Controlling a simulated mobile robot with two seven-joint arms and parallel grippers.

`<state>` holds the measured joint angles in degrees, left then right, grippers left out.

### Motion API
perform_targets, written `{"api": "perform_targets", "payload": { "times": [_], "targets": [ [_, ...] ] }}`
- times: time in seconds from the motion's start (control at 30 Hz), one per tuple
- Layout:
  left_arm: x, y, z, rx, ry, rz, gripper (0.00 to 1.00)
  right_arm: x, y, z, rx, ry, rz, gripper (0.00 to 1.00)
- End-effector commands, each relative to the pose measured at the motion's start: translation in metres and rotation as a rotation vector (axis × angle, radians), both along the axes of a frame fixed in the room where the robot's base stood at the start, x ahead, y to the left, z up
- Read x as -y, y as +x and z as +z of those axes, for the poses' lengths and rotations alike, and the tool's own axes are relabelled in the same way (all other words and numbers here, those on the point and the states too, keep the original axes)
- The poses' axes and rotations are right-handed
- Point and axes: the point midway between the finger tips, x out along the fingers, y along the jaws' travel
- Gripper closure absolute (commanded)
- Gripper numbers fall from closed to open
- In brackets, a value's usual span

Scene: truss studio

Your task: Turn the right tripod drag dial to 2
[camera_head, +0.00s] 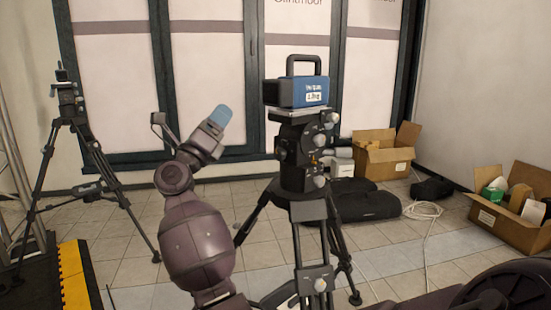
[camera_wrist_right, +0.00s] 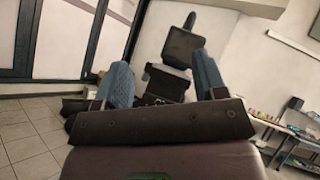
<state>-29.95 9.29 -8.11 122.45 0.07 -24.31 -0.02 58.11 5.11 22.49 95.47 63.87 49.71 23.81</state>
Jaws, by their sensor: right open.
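The right tripod (camera_head: 310,235) stands in the middle of the head view, with a dark head (camera_head: 296,160) carrying a blue and black box (camera_head: 304,92) with a handle. Round knobs (camera_head: 319,140) show on the head's side. I cannot tell which is the drag dial or read its setting. My right gripper (camera_head: 221,115), with blue fingertips, is left of the head and apart from it in the picture. In the right wrist view its blue fingers (camera_wrist_right: 163,82) are spread, with the dark tripod head (camera_wrist_right: 165,87) seen beyond and between them. My left gripper is not in view.
Another tripod (camera_head: 68,110) stands at the left, near a yellow-edged black mat (camera_head: 75,278). Cardboard boxes (camera_head: 383,155) (camera_head: 510,222), a black bag (camera_head: 365,204) and a white cable (camera_head: 424,212) lie on the right. Tiled floor between the tripods is mostly clear.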

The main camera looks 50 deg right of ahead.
Motion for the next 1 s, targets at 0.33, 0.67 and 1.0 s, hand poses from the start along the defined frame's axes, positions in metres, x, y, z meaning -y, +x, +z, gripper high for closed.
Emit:
{"api": "perform_targets", "payload": {
  "times": [0.33, 0.67, 1.0],
  "targets": [
    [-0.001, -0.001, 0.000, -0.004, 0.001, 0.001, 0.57, 0.048, -0.018, -0.098, 0.318, 0.577, -0.106, 0.35],
    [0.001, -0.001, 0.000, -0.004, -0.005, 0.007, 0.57, 0.057, -0.030, -0.114, 0.424, 0.659, -0.151, 0.35],
    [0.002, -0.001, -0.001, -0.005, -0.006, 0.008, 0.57, 0.111, -0.036, -0.113, 0.421, 0.654, -0.152, 0.35]
  ]
}}
